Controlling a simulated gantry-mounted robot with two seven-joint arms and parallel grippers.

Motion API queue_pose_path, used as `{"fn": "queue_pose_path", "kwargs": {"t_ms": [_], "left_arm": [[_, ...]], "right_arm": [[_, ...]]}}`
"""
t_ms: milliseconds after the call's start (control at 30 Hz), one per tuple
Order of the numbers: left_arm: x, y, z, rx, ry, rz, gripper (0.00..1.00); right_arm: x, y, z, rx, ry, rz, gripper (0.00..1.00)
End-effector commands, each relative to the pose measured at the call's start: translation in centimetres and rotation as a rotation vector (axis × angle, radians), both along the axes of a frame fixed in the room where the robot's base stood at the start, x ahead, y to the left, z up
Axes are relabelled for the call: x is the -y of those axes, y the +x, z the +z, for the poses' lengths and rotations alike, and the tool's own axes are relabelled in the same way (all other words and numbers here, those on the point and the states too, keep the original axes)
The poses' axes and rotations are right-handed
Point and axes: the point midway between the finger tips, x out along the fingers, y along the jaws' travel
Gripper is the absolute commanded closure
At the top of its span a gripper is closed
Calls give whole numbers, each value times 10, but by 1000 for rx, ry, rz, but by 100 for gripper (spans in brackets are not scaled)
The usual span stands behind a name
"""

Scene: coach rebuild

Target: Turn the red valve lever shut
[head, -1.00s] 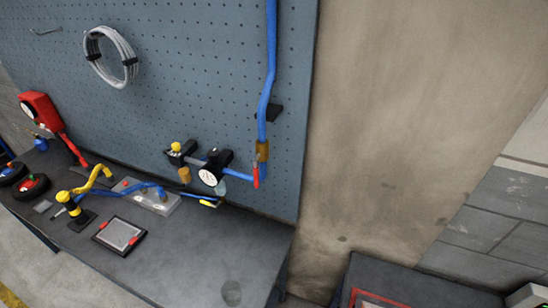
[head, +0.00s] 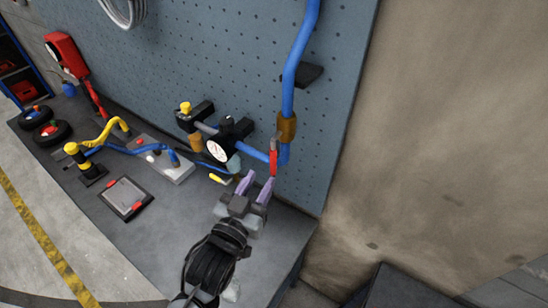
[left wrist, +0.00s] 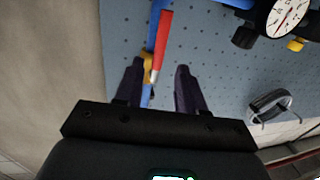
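The red valve lever (head: 273,162) hangs down at the blue pipe (head: 290,85), below a brass fitting (head: 286,128), on the pegboard's right side. My left gripper (head: 257,184) is just below and in front of the lever, fingers pointing up toward it. In the left wrist view the lever (left wrist: 162,45) stands upright, its lower end showing between the tips of my open left gripper (left wrist: 158,70). I see no contact; the depth gap cannot be told. My right gripper is in neither view.
A round white gauge (head: 217,150) is mounted left of the lever. A black bracket (head: 308,74) sticks out beside the pipe. The bench (head: 150,235) holds a tablet (head: 124,198), yellow and blue hoses and a metal block (head: 178,172). Bare wall (head: 440,130) lies to the right.

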Motion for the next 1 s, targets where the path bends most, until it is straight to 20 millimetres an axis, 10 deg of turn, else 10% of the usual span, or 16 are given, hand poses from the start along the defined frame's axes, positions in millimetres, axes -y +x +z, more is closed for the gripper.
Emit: {"fn": "queue_pose_path", "kwargs": {"t_ms": [500, 1000], "left_arm": [[29, 69, 1, -1, 0, 0, 61], [33, 78, 0, -2, 1, -1, 64]], "right_arm": [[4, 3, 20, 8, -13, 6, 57], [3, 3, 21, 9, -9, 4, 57]]}}
